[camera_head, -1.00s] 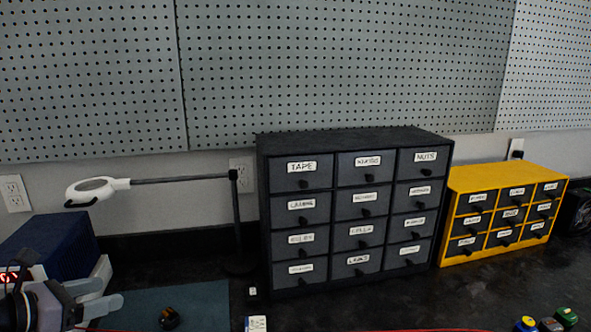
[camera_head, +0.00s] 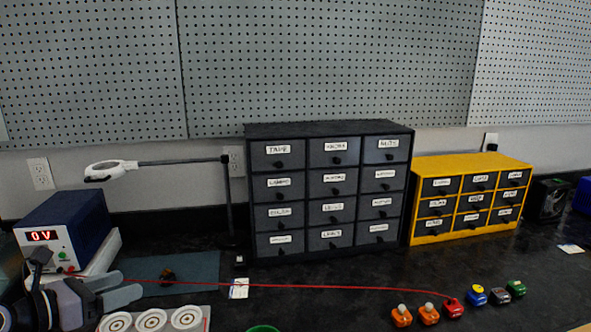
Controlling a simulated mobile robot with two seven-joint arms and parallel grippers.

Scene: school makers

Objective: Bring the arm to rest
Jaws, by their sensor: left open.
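My left gripper (camera_head: 122,287) is at the lower left, in front of the power supply. Its two grey fingers point right and stand apart, with nothing seen between them. The fingers are over the near left edge of the blue-grey mat (camera_head: 200,268). My right gripper is not in view.
A blue power supply (camera_head: 88,222) reading 0 V stands at left. A red wire (camera_head: 300,287) runs to a red block (camera_head: 453,308) near several coloured blocks. White discs (camera_head: 150,320) lie at front.

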